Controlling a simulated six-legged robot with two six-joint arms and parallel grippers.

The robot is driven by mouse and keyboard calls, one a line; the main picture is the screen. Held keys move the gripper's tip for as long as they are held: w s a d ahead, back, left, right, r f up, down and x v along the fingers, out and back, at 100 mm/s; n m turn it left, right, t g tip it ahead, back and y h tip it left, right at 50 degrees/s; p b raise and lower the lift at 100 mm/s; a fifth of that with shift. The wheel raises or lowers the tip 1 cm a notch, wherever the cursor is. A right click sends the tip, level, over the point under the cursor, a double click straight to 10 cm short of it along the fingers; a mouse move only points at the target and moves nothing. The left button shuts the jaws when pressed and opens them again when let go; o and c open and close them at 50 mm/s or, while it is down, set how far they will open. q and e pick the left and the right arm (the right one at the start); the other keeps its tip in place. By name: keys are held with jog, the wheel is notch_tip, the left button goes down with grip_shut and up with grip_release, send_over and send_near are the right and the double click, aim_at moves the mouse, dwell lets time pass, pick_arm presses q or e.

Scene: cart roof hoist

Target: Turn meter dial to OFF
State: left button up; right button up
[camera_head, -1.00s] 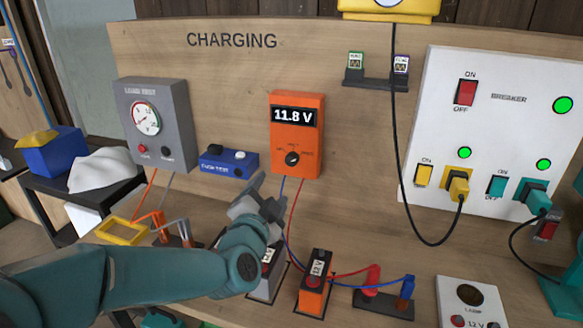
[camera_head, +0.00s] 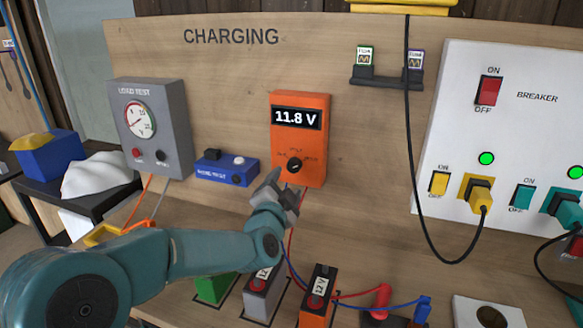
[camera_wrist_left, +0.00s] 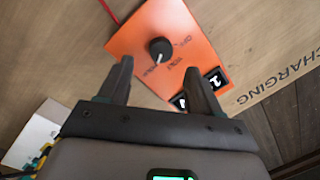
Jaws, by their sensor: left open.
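The orange meter (camera_head: 313,141) is mounted on the wooden board and its display reads 11.8 V. Its black dial (camera_head: 294,165) sits on the lower part of the face, with small markings around it. In the left wrist view the meter (camera_wrist_left: 138,44) is seen at an angle and the dial (camera_wrist_left: 160,49) has a white pointer line. My left gripper (camera_head: 282,188) is just below the dial in the head view. In the left wrist view its open fingers (camera_wrist_left: 160,78) stand on either side of the dial's line, short of it and empty. My right gripper is not in view.
A blue box (camera_head: 227,168) and the grey load tester (camera_head: 151,127) are left of the meter. Batteries (camera_head: 318,292) stand on the bench below, with red and blue wires running near my gripper. The white breaker panel (camera_head: 515,120) is on the right.

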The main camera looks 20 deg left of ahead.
aim_at(293, 169)
pick_arm(q)
jog(key=w, duration=0.1)
jog(key=w+r+p, duration=0.1)
jog(key=w, duration=0.3)
jog(key=w+f, duration=0.1)
jog(key=shift+w+a, duration=0.25)
jog(key=shift+w, duration=0.05)
jog(key=shift+s+d+r, duration=0.1)
jog(key=shift+s+r, duration=0.05)
jog(key=shift+r, duration=0.15)
jog(key=shift+f, duration=0.2)
jog(key=shift+w, duration=0.25)
jog(key=c, duration=1)
